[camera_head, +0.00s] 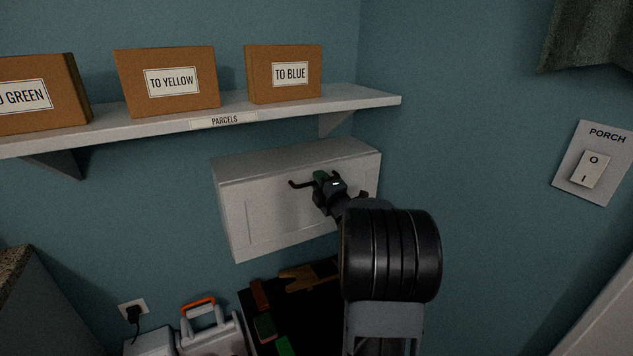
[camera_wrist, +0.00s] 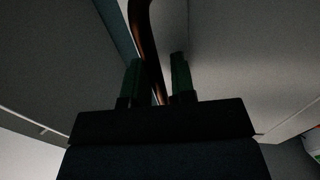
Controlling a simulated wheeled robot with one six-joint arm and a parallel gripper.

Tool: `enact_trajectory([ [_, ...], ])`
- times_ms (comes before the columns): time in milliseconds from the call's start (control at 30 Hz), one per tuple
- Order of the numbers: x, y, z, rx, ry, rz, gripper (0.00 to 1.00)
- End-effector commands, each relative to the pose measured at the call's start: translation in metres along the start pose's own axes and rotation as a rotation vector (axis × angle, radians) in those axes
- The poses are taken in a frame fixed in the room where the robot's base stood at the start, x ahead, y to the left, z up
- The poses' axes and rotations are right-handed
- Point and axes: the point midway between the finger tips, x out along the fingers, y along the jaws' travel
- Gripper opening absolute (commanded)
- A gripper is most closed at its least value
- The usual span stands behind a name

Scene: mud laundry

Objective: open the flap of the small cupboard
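The small cupboard (camera_head: 280,160) is a white box on the blue wall below the shelf. Its front flap (camera_head: 262,215) looks shut. A dark bar handle (camera_head: 300,184) runs across the flap's front. My gripper (camera_head: 322,178) is at the handle and hides its middle. In the wrist view the bar (camera_wrist: 150,50) passes between my two green fingers (camera_wrist: 157,80). The bar lies close to the left finger, with a narrow gap to the right finger, so my gripper looks open around it.
The parcel shelf (camera_head: 365,101) juts out above the cupboard, carrying several cardboard boxes (camera_head: 284,90). A light switch (camera_head: 590,168) is on the right wall. Below stand a white case with an orange handle (camera_head: 198,302) and a dark bin of items (camera_head: 300,318).

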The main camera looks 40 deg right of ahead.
Motion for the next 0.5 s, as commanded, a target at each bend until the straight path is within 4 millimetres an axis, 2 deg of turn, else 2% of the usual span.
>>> enact_trajectory([
  [33, -0.0004, 0.0007, -0.0008, -0.001, 0.001, 0.001, 0.19],
  [233, -0.0007, 0.0012, -0.0012, -0.001, 0.001, 0.002, 0.00],
  [500, -0.0008, 0.0016, -0.0011, -0.002, 0.001, 0.002, 0.00],
])
